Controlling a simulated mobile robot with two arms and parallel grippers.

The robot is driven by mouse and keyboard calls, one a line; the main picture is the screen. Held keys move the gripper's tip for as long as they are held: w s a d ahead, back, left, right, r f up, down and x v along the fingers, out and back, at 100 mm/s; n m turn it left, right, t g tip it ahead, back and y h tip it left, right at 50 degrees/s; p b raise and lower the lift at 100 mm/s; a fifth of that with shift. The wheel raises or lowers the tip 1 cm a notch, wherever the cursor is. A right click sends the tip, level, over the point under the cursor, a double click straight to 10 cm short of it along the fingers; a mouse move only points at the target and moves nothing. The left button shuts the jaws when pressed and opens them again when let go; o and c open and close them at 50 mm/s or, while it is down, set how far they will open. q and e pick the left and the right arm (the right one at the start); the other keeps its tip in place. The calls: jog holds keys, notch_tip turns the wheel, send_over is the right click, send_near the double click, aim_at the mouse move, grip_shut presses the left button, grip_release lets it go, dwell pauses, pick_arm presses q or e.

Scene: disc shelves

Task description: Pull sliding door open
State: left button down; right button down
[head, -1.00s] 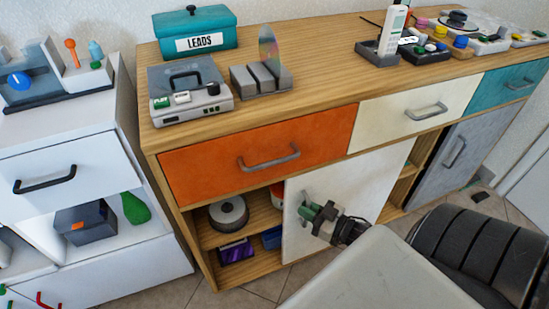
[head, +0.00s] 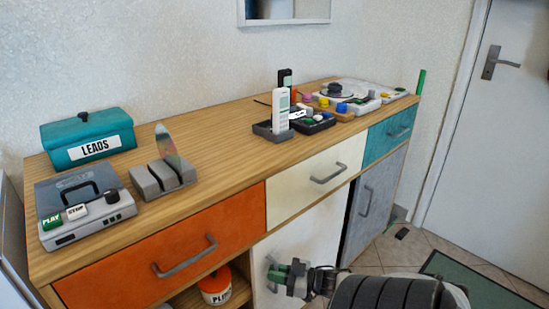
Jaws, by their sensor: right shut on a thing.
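The white sliding door (head: 310,235) is the panel under the cream drawer of the long wooden cabinet. My right gripper (head: 279,277) is shut on the grey door handle (head: 271,266) at the door's left side. Left of the door the shelf compartment is uncovered, and an orange jar (head: 215,287) with a white label stands there. The door's right edge lies close to the grey door (head: 372,205), with a dark narrow gap between. The bottom of the white door is out of the frame. My left gripper is not in view.
The orange drawer (head: 165,262), cream drawer (head: 310,182) and teal drawer (head: 390,135) are shut above. The cabinet top holds a teal LEADS box (head: 88,140), a player (head: 85,210) and several small items.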

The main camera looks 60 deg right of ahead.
jog(key=c, duration=1.5)
grip_release()
jog(key=shift+s, duration=0.1)
